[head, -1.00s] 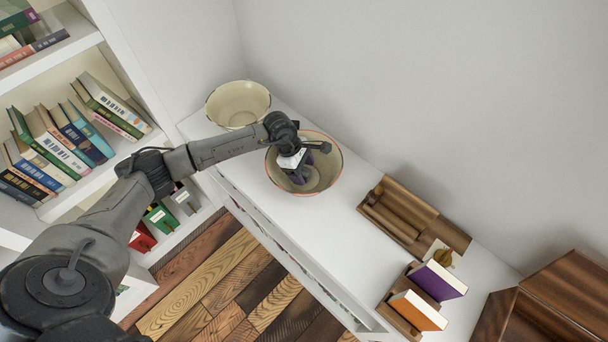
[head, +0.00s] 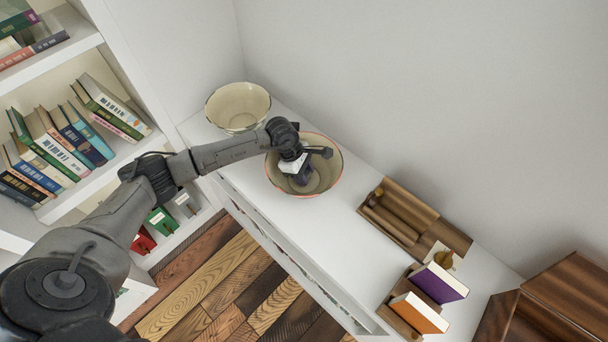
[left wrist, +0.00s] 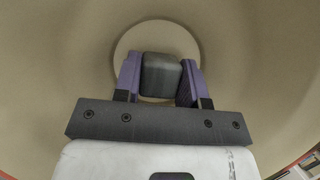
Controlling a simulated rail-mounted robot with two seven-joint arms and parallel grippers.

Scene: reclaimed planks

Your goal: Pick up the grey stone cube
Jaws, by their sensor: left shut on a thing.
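The grey stone cube (left wrist: 161,75) shows in the left wrist view, between the two purple-padded fingers of my left gripper (left wrist: 160,84). The gripper is shut on it, with a finger against each side. Below it is the round base of the beige bowl with a red rim (head: 332,182). In the head view my left gripper (head: 303,178) reaches down into this bowl, and the cube is hidden there by the gripper. I cannot tell whether the cube touches the bowl's bottom. My right gripper is not in view.
A second beige bowl (head: 238,106) stands at the back left of the white shelf top (head: 345,225). A wooden tray (head: 400,215) and a book holder with purple and orange books (head: 438,282) stand to the right. A bookcase is at the left.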

